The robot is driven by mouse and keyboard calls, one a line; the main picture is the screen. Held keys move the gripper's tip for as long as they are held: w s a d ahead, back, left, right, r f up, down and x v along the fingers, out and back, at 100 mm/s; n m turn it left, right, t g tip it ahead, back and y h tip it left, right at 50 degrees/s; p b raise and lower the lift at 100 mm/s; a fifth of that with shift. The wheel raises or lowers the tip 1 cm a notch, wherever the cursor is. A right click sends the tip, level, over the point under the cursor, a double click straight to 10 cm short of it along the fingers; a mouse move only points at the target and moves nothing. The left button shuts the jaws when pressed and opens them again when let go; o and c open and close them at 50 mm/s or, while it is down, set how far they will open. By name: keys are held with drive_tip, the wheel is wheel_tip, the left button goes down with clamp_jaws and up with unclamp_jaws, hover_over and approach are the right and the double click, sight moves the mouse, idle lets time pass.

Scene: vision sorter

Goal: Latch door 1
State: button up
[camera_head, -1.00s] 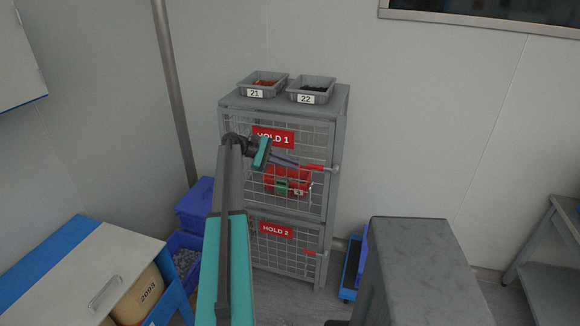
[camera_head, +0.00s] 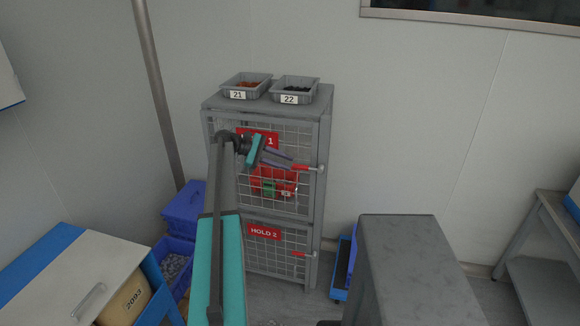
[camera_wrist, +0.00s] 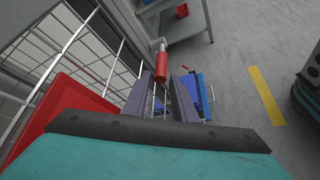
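Door 1 (camera_head: 225,150) is the upper wire-mesh door of a grey cabinet, with a red HOLD 1 sign partly hidden by my arm. It looks shut or nearly so; I cannot tell exactly. Its red latch handle (camera_head: 305,168) points sideways at the door's right edge. My gripper (camera_head: 290,161) is in front of the door, its fingertips just left of the handle. In the wrist view the red handle (camera_wrist: 162,65) is just beyond the gap between my two grey-purple fingers (camera_wrist: 160,90). The fingers are apart with nothing held.
The lower HOLD 2 door (camera_head: 262,262) has its own red handle (camera_head: 304,254). Bins 21 (camera_head: 238,95) and 22 (camera_head: 289,99) stand on top. A grey-topped stand (camera_head: 410,255) is at the lower right. Blue crates (camera_head: 184,205) and a blue-edged unit (camera_head: 75,265) are at left.

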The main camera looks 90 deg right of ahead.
drive_tip(key=v, duration=1)
drive_tip(key=shift+r, duration=0.25)
drive_tip(key=shift+s, duration=0.1)
